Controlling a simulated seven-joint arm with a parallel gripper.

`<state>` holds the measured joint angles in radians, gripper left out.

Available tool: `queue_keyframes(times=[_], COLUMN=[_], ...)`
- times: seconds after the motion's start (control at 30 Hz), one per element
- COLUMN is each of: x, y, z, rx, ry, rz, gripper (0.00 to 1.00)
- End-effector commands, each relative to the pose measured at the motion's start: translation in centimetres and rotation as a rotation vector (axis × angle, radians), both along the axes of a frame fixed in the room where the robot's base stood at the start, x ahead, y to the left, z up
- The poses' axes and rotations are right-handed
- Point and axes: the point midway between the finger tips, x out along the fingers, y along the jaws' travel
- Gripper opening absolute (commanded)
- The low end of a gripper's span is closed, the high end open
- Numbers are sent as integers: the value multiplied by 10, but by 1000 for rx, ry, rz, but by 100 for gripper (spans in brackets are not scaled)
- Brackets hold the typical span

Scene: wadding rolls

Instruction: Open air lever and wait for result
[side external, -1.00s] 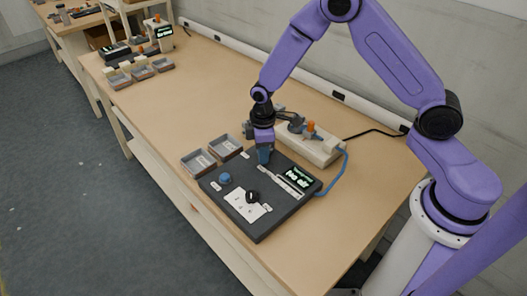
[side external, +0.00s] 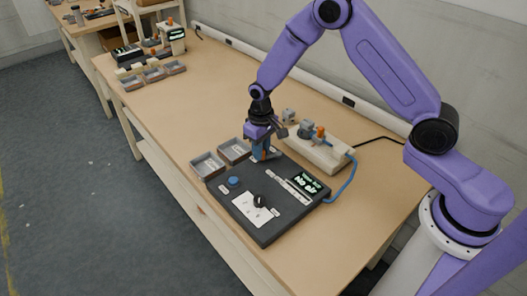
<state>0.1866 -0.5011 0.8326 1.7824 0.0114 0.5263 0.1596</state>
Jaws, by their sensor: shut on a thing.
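My gripper (side external: 264,154) points down at the back left corner of the dark control panel (side external: 266,228). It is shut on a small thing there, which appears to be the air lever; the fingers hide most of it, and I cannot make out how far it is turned. The panel's display (side external: 306,183) shows green text that seems to read "No air". A blue button (side external: 233,182) and a black knob (side external: 259,201) on a white plate are on the panel.
Two grey trays, a left one (side external: 207,165) and a right one (side external: 234,151), stand at the panel's left. A pale block (side external: 325,157) with an orange-topped part and a blue hose (side external: 349,179) lies behind. More trays (side external: 154,75) stand at the far left. The bench middle is clear.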

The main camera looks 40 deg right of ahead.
Motion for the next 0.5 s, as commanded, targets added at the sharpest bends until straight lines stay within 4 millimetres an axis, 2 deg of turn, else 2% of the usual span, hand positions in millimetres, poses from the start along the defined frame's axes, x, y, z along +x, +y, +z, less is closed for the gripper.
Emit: queue_keyframes(times=[0.2, 0.5], x=[7, 11], y=[-3, -5], z=[1, 1], rx=[1, 1], ry=[-2, -2], rz=[-126, -207], gripper=[0, 0])
